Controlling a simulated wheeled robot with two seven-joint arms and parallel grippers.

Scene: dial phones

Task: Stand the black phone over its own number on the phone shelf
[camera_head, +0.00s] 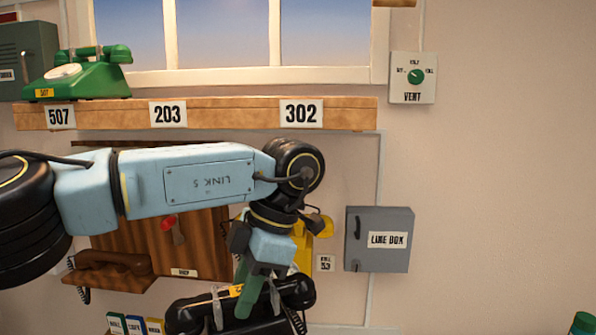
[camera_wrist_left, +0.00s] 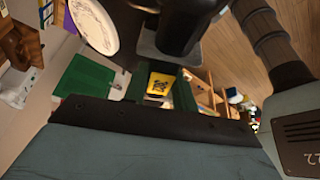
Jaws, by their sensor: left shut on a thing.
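The black phone (camera_head: 297,292) is at the bottom of the head view, below the phone shelf (camera_head: 230,113). My left gripper (camera_head: 247,293) is shut on it from above, and its green fingers hide part of the phone. In the left wrist view, the phone's white dial (camera_wrist_left: 93,24) and yellow number tag (camera_wrist_left: 160,85) show beside the green finger pads; I cannot read the tag surely. The shelf bears number plates 507 (camera_head: 60,116), 203 (camera_head: 168,114) and 302 (camera_head: 301,113). My right gripper is not in view.
A green phone (camera_head: 85,78) stands over 507. The shelf is bare above 203 and 302, under the window. A grey line box (camera_head: 380,240), a vent switch (camera_head: 412,78), and a brown wall phone (camera_head: 112,262) are on the wall. A yellow object (camera_head: 303,245) is partly hidden behind my arm.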

